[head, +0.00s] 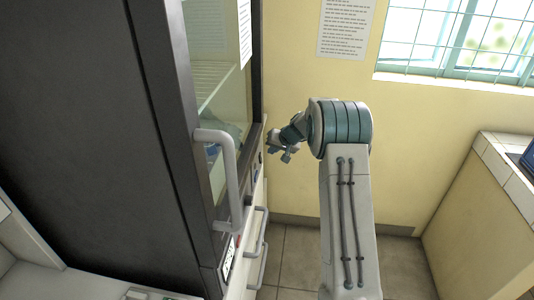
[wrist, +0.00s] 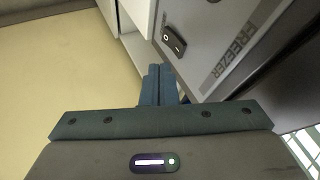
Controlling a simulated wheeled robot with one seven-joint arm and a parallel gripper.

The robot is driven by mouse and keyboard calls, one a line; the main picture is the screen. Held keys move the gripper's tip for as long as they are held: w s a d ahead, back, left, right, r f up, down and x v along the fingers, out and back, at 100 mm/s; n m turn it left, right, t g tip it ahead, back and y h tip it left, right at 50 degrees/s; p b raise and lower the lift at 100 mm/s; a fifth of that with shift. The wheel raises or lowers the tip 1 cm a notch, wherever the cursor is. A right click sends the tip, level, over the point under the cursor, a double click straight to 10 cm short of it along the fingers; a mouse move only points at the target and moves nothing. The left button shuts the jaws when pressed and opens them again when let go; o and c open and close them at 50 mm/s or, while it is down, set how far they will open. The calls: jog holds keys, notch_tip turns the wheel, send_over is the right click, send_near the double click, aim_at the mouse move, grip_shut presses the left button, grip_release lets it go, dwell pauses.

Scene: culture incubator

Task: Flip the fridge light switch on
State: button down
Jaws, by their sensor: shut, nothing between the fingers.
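A dark fridge (head: 95,110) with a glass door and a long grey handle (head: 232,175) fills the left of the head view. In the wrist view a black rocker switch (wrist: 173,41) with white marks sits on a grey panel (wrist: 212,45) lettered FREEZER. I cannot tell which way the rocker is tipped. My gripper (head: 279,148) is to the right of the fridge front in the head view. Its blue fingers (wrist: 159,72) are shut and empty in the wrist view, with their tips below and slightly left of the switch, seemingly apart from it. I cannot make out the switch clearly in the head view.
White drawers with handles (head: 260,245) stand beyond the fridge's lower front. A tiled counter (head: 500,165) is at the right, under a barred window (head: 455,40). A printed sheet (head: 345,28) hangs on the yellow wall. Tiled floor (head: 295,255) shows between drawers and counter.

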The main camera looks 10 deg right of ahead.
jog(key=b+v, duration=0.1)
jog(key=v, duration=0.9)
jog(key=shift+a+r, duration=0.25)
jog(key=shift+r, duration=0.3)
jog(key=s+a+r+n+g+h, duration=0.1)
jog(key=s+a+r, duration=0.2)
jog(key=s, duration=0.8)
jog(key=s+a+r+n+g+h, duration=0.1)
jog(key=s+a+r, duration=0.25)
jog(key=s, duration=0.65)
jog(key=s+f+g+h, duration=0.1)
jog(key=s+f+h, duration=0.1)
jog(key=s, duration=1.8)
jog(key=shift+s+a+f+g+p, duration=0.15)
jog(key=shift+s+f+g+p, duration=0.2)
jog(key=shift+f, duration=0.25)
